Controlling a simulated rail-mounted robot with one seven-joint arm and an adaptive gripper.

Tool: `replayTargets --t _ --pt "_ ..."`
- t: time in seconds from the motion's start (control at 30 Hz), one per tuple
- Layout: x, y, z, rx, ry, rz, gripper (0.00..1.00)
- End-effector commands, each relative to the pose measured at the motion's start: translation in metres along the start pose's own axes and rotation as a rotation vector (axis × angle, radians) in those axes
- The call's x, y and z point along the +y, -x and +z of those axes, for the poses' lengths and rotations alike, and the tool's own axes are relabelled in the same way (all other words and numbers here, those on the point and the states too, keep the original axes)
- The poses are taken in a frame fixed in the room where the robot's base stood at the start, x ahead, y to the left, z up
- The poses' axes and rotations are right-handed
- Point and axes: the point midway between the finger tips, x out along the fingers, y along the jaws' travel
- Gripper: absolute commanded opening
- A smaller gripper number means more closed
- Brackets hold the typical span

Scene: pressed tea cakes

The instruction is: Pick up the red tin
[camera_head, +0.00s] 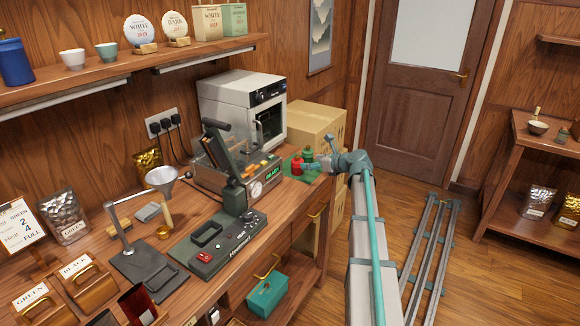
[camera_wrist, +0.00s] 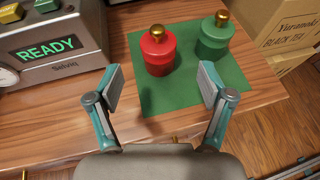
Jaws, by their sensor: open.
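The red tin (camera_wrist: 158,56) has a gold knob and stands upright on a green mat (camera_wrist: 160,98) at the right end of the wooden counter. It also shows in the head view (camera_head: 297,165), just left of my gripper. A green tin (camera_wrist: 215,37) with a gold knob stands to its right on the same mat; in the head view it is a small green shape (camera_head: 308,155). My gripper (camera_wrist: 160,90) is open and empty. Its two fingers stand wide apart on the near side of the red tin, which lies ahead of the gap, apart from both fingers.
A machine with a lit READY display (camera_wrist: 50,48) stands left of the mat. Cardboard boxes (camera_wrist: 285,40) stand beyond the counter's right end. Bare wood lies before the mat.

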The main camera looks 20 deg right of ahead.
Motion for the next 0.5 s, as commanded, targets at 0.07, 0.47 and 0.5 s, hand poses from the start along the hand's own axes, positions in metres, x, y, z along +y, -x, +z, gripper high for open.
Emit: replayTargets --t 0.07,0.47,0.5 --pt "-0.001 -0.014 0.001 0.002 0.000 0.003 0.80" --pt "0.001 -0.048 -0.001 0.002 0.000 0.002 0.80" --pt "0.002 -0.053 -0.001 0.002 0.000 0.002 0.80"
